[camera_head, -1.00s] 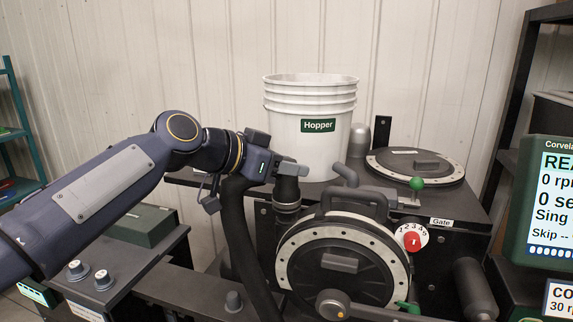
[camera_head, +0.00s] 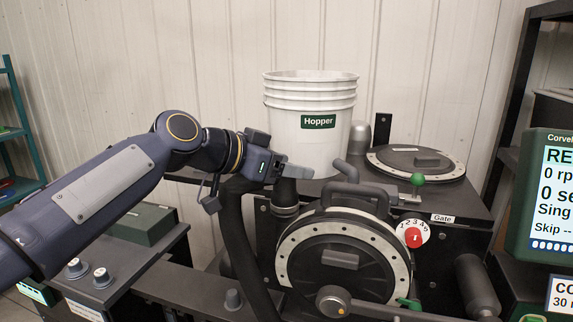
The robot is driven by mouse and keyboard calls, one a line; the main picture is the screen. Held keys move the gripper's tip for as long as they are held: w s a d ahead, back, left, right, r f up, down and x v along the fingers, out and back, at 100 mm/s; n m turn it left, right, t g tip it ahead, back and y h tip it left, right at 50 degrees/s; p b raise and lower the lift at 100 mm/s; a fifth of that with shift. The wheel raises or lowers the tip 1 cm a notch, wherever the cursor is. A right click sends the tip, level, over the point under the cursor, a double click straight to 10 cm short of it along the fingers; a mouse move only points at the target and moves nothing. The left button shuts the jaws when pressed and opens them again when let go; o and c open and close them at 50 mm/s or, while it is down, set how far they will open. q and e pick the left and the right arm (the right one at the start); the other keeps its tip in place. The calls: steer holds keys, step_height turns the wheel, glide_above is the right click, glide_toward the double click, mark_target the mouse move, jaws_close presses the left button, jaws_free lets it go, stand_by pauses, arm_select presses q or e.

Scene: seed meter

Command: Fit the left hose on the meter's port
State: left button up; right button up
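My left gripper (camera_head: 294,172) is at the top of an upright dark hose end (camera_head: 287,192), left of the meter. Its near finger stands off from the hand and crosses in front of the hose end, so it looks open around it. The far finger is hidden. The left hose (camera_head: 236,225), thick and black, hangs from behind the hand down past the left of the meter. A ringed collar (camera_head: 285,211) shows below the hose end. The port itself is hidden, so I cannot tell how far the hose sits on it. My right gripper is not in view.
The meter's round disc cover (camera_head: 341,259) is just right of the hose. A white hopper bucket (camera_head: 311,140) stands behind my gripper. A bent grey pipe (camera_head: 347,171), a green-knobbed gate lever (camera_head: 417,180) and a red dial (camera_head: 413,238) lie to the right. A monitor (camera_head: 551,195) stands far right.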

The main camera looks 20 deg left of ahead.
arm_select(q)
steer(key=b+v, duration=0.1)
steer(key=v, duration=0.6)
steer(key=shift+s+a+r, duration=0.2)
steer(key=shift+s, duration=0.1)
